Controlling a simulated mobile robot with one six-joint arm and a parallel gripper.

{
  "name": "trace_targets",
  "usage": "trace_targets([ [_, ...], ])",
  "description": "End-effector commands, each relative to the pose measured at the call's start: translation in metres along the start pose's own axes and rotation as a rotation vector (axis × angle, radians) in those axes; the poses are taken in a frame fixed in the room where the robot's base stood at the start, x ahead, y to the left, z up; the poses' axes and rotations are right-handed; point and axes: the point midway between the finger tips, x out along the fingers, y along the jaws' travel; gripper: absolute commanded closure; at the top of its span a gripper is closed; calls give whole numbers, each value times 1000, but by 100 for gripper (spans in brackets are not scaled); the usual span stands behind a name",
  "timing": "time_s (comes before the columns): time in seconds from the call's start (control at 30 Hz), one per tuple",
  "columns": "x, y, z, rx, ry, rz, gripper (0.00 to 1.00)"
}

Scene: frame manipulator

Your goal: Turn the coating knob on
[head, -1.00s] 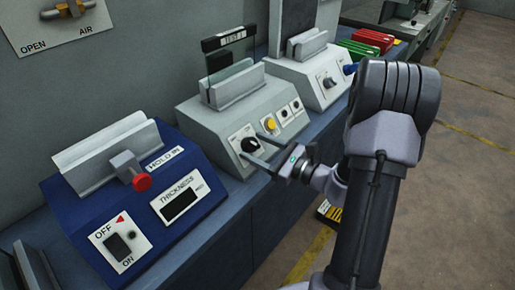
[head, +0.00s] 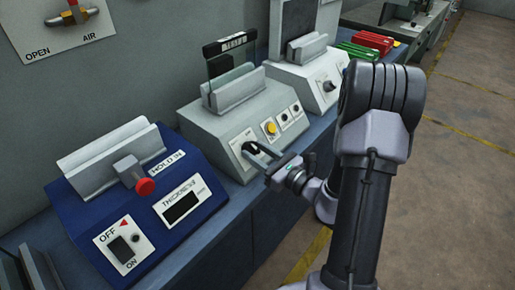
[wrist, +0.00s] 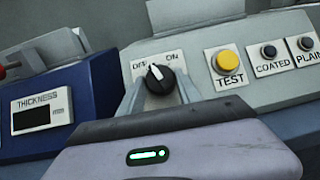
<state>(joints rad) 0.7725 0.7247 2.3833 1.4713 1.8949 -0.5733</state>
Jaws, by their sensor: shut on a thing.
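The coating knob (wrist: 160,80) is black and round with a white pointer, on a white plate marked OFF at left and ON at right. In the wrist view its pointer leans up and left, toward OFF. My gripper (head: 257,152) reaches the front panel of the middle grey machine (head: 222,122). Its fingers are shut on the knob, one on each side, as the wrist view shows.
Right of the knob are a yellow TEST button (wrist: 227,62) and dark COATED (wrist: 269,52) and PLAIN (wrist: 306,43) buttons. A blue machine (head: 150,195) with a red knob stands at left. Another grey machine (head: 315,75) stands behind. Floor at right is clear.

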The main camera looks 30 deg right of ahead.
Motion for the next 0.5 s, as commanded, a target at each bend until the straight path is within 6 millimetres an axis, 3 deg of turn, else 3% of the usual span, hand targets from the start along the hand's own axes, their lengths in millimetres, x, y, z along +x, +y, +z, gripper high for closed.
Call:
trace_targets([
  [0.5,1,8,8,390,27,-293,100],
])
